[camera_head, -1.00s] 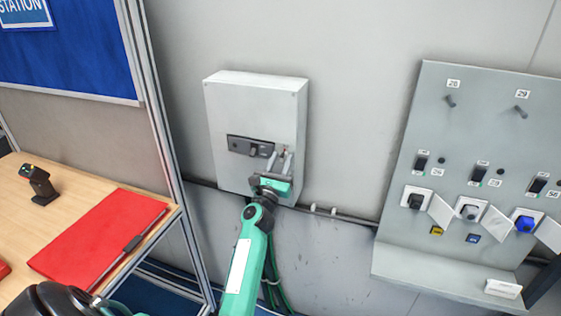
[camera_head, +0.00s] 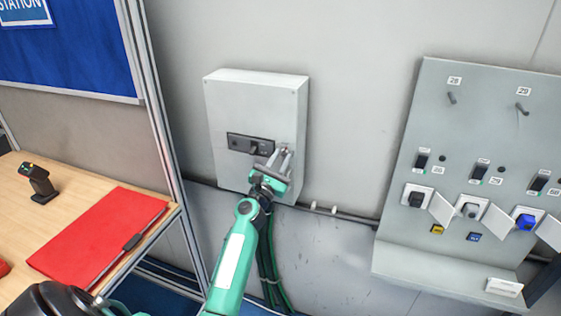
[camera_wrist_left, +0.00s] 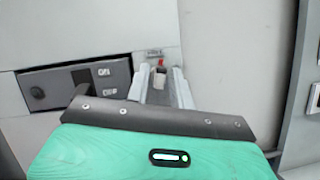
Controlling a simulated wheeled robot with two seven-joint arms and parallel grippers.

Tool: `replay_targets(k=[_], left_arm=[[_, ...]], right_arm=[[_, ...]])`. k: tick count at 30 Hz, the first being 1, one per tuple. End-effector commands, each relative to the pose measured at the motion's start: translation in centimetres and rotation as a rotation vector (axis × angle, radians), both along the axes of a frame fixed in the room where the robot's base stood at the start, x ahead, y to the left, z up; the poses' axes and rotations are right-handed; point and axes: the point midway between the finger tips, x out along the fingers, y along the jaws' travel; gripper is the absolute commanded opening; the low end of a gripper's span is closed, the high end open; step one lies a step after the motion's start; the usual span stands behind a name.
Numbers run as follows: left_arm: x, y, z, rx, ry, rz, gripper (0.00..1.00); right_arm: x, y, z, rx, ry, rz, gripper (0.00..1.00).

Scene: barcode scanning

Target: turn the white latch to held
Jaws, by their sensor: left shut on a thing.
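The grey box (camera_head: 255,98) on the wall carries a black switch panel (camera_head: 250,144) and, to its right, the small white latch. In the left wrist view the latch (camera_wrist_left: 158,76) shows as a small pale piece under a red mark, between my fingertips. My left gripper (camera_head: 284,153) reaches it from below and is shut on it; it also shows in the left wrist view (camera_wrist_left: 163,78). The gripper is tilted in the head view. The fingers hide much of the latch, so its exact angle is hard to tell. My right gripper is not in view.
A grey board (camera_head: 490,130) with switches, sockets and hooks stands at the right. A metal post (camera_head: 158,110) stands between desk and box.

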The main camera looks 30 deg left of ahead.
Motion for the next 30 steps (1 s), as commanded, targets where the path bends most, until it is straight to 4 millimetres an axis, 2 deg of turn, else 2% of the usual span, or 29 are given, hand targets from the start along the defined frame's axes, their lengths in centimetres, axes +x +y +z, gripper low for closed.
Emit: replay_targets(k=[14, 30], left_arm=[[-0.1, 0.2, 0.2, 0.446, 0.109, -0.001, 0.01], [-0.1, 0.3, 0.5, 0.935, 0.226, -0.002, 0.01]], right_arm=[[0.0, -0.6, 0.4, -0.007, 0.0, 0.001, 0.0], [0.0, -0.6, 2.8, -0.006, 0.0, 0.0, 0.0]])
